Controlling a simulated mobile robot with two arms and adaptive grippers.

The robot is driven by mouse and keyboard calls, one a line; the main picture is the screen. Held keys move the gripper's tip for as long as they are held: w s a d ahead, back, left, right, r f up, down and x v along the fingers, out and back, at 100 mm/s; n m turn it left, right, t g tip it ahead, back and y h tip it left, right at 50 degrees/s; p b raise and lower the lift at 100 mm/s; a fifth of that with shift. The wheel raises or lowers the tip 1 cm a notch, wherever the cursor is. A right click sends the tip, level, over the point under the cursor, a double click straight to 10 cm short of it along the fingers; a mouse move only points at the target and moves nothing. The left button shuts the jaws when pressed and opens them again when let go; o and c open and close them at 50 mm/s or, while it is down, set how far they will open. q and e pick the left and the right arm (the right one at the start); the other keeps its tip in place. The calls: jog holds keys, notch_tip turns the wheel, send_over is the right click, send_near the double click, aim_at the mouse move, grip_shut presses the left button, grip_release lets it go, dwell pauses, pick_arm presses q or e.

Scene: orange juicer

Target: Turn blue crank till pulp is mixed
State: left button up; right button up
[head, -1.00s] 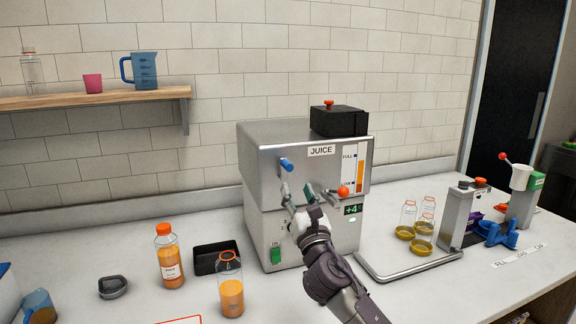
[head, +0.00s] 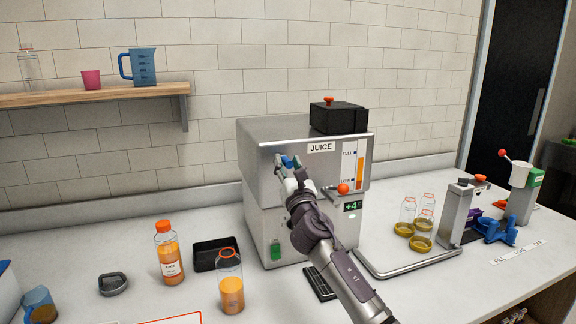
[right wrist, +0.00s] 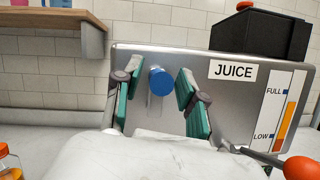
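The blue crank (head: 287,161) sticks out from the upper left front of the steel juice machine (head: 262,215). My right gripper (head: 288,163) is open at the crank, with a finger on either side of it. In the right wrist view the crank's round blue end (right wrist: 161,80) shows between the two green-padded fingers, with gaps on both sides. The level gauge (head: 360,165) shows orange up to a height between LOW and FULL. The pulp inside the machine is hidden. My left gripper is not in view.
An orange-knobbed lever (head: 343,189) projects right of my right gripper. A black box (head: 338,119) sits on the machine. Juice bottles (head: 168,255) and a black tray (head: 205,256) stand at left. A metal rail (head: 408,267) and small bottles (head: 427,205) are at right.

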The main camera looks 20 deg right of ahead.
grip_shut()
jog(key=shift+d+m, duration=0.1)
jog(key=shift+m, duration=0.3)
